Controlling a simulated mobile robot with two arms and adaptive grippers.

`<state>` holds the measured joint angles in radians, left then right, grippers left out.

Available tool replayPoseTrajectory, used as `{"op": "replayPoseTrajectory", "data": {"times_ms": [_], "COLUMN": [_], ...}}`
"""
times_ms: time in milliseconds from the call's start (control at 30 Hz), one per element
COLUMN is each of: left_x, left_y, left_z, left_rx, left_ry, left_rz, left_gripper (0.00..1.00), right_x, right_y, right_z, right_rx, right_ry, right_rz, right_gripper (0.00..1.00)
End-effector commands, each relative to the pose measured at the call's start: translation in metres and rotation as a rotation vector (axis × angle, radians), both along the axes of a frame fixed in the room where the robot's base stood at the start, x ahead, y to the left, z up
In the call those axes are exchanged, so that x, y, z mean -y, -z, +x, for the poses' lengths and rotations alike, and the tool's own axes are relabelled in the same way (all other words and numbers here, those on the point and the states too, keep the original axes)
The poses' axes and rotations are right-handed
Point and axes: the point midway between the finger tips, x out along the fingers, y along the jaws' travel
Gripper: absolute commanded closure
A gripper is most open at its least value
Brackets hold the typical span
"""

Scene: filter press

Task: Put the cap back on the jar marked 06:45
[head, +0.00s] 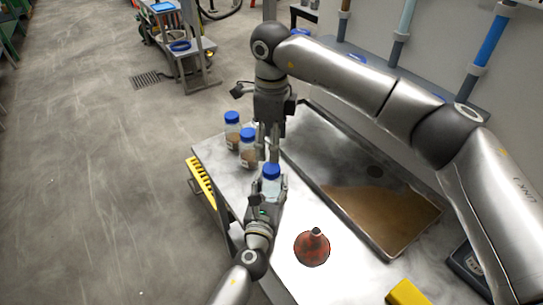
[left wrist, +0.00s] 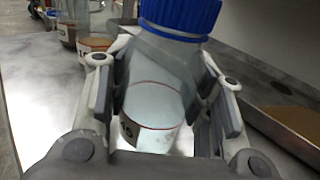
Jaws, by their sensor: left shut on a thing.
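A clear jar (head: 270,188) with a blue cap (head: 271,170) stands between the fingers of my left gripper (head: 267,192), which is shut on it. In the left wrist view the jar (left wrist: 155,95) has a pale inside and a red-edged white label, only partly readable, its last digit seemingly 5. The blue cap (left wrist: 180,14) is on the jar's mouth; whether it is fully tight cannot be told. My right gripper (head: 268,156) points down just above and behind the cap, fingers apart, with nothing visible between them.
Two blue-capped jars with brown contents, one (head: 232,135) farther and one (head: 248,155) nearer, stand at the table's left edge. A metal tray (head: 345,232) with brown material lies right. A yellow object (head: 406,292) lies near the front edge.

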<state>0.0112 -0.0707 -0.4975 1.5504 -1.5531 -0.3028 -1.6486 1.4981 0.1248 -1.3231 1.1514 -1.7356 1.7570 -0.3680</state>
Motion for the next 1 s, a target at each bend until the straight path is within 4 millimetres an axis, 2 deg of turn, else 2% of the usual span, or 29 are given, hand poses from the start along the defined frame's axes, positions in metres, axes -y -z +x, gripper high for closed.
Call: {"op": "replayPoseTrajectory", "data": {"times_ms": [33, 200, 333, 600, 633, 800, 1000], "left_x": [0.000, 0.000, 0.000, 0.000, 0.000, 0.000, 0.000], "left_y": [0.000, 0.000, 0.000, 0.000, 0.000, 0.000, 0.000], "left_z": [0.000, 0.000, 0.000, 0.000, 0.000, 0.000, 0.000], "left_rx": [0.000, 0.000, 0.000, 0.000, 0.000, 0.000, 0.000], "left_ry": [0.000, 0.000, 0.000, 0.000, 0.000, 0.000, 0.000], "left_rz": [0.000, 0.000, 0.000, 0.000, 0.000, 0.000, 0.000], "left_gripper": [1.00, 1.00, 1.00, 1.00, 0.50, 0.28, 0.27], "right_x": [0.000, 0.000, 0.000, 0.000, 0.000, 0.000, 0.000], "right_y": [-0.011, -0.033, -0.040, -0.042, -0.042, -0.041, -0.041], "right_z": [0.001, 0.000, 0.000, 0.000, 0.000, 0.000, 0.000], "right_rx": [0.003, 0.001, 0.000, -0.001, -0.001, -0.001, -0.001], "right_ry": [0.000, 0.000, -0.001, -0.001, -0.001, -0.001, -0.001], "right_rz": [-0.001, -0.001, -0.001, -0.001, -0.001, -0.001, -0.001], "right_gripper": [0.36, 0.36, 0.36, 0.36, 0.36, 0.36, 0.36]}}
